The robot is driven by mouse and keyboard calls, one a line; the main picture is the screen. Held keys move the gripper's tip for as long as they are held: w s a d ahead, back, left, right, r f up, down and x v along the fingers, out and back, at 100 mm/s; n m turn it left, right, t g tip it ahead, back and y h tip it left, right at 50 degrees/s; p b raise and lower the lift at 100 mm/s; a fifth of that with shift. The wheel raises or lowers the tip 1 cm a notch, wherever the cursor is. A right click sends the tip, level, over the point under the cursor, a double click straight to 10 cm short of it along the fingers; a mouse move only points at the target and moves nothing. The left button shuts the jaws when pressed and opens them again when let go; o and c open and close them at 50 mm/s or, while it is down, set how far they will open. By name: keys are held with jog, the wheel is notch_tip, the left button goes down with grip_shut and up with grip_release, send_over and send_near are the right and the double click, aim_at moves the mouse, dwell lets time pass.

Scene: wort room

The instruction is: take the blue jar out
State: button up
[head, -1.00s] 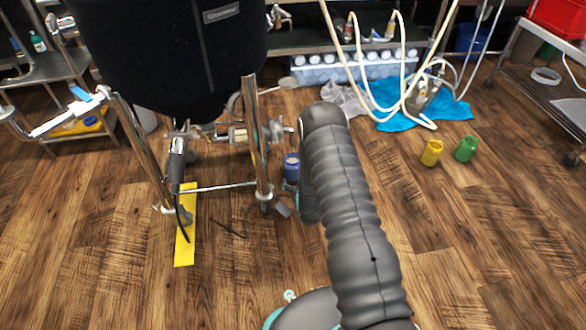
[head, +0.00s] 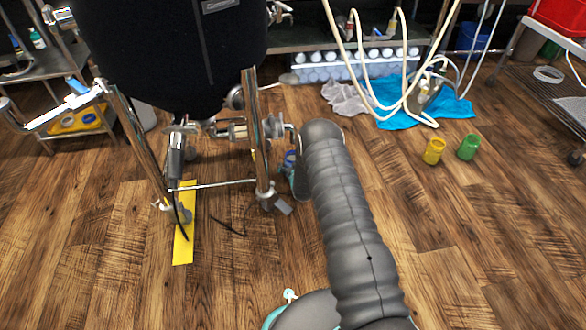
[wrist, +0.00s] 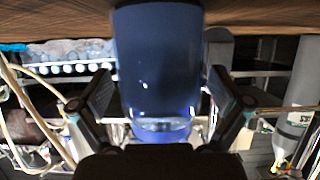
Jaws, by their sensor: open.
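The blue jar (head: 289,158) stands on the floor beside the right leg of the black-jacketed vessel, partly hidden by my arm in the head view. In the wrist view the blue jar (wrist: 158,65) fills the middle, close up, with the floor along the top of the picture. My gripper (wrist: 160,97) is open, with one finger on each side of the jar. A gap shows at the left finger; whether the right finger touches is unclear. In the head view my gripper is mostly hidden behind my forearm.
The black vessel (head: 170,50) stands on metal legs (head: 258,135) just left of my arm, with a low crossbar (head: 215,185). A yellow jar (head: 433,151) and a green jar (head: 468,147) stand on open floor to the right. Hoses (head: 405,70) hang over a blue cloth (head: 450,105).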

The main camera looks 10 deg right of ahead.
jog(key=shift+w, duration=0.2)
jog(key=c, duration=1.4)
